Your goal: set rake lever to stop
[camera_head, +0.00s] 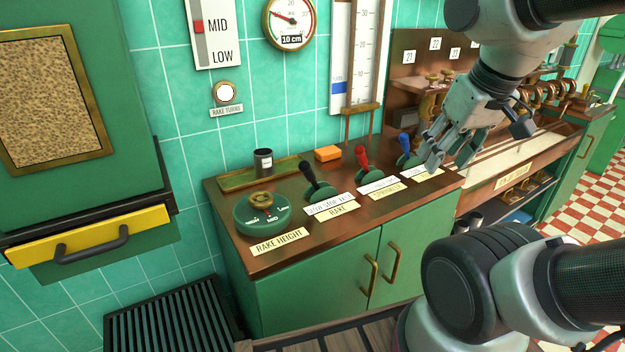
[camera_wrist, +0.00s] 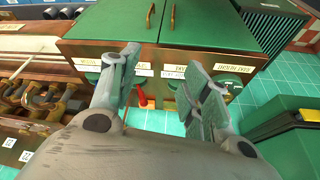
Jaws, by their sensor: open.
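The rake lever (camera_head: 311,174) has a black handle and stands on a round green base on the copper-brown counter, behind a label reading RAKE (camera_head: 338,210). Its handle leans to the upper left in the head view. A white position plate (camera_head: 329,203) lies in front; its words are hard to read. My gripper (camera_head: 432,158) is open and empty, to the right of the rake lever, close to the blue lever (camera_head: 404,143). In the wrist view my gripper (camera_wrist: 163,70) has its fingers spread over the counter, and they hide part of the levers.
A red lever (camera_head: 361,158), also in the wrist view (camera_wrist: 142,98), stands between the rake and blue levers. The green rake height dial (camera_head: 263,215) is at left. A dark cup (camera_head: 263,161) and orange block (camera_head: 328,153) stand behind. Cabinet handles (camera_head: 391,264) project below.

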